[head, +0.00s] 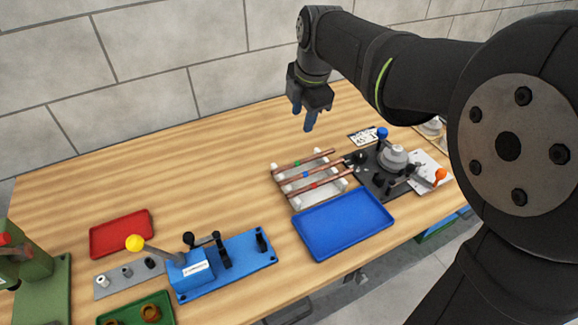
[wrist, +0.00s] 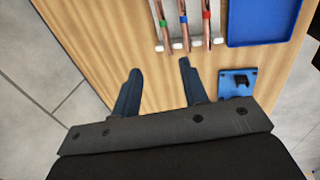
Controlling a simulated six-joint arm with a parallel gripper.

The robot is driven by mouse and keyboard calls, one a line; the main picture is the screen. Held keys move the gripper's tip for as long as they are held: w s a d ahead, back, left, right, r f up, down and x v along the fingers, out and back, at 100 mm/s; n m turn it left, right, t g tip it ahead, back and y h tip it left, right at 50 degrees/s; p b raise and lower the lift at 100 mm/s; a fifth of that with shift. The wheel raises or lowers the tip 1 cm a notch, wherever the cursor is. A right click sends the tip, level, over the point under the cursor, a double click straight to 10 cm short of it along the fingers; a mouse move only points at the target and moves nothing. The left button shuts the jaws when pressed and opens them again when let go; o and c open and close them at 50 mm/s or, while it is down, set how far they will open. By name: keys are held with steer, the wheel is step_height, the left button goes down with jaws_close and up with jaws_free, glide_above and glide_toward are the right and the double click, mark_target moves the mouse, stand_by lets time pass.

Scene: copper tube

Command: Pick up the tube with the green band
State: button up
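The copper tube with the green band (head: 297,163) lies across a white rack (head: 338,188), the farthest of three tubes in the head view. It also shows at the top of the wrist view (wrist: 163,22), partly cut off by the picture edge. Beside it lie a tube with a blue band (head: 305,174) and a tube with a red band (head: 313,185). My gripper (head: 303,118) is above the table, beyond the rack in the head view. In the wrist view its two fingers (wrist: 160,76) are apart with only bare table between them.
A blue tray (head: 343,224) lies in front of the rack. A dark fixture with a grey dome (head: 393,155) stands close to the rack's right side. A blue bender-like tool (head: 225,262) and a red tray (head: 121,233) are to the left. The table's back left is clear.

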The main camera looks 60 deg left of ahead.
steer(key=s+d, duration=0.1)
steer(key=y, duration=0.1)
glide_above(290, 165)
steer(key=d, duration=0.2)
step_height(290, 165, down, 12)
steer(key=shift+x, duration=2.7)
steer(key=shift+d, duration=0.15)
steer(key=shift+c, duration=0.2)
jaws_close()
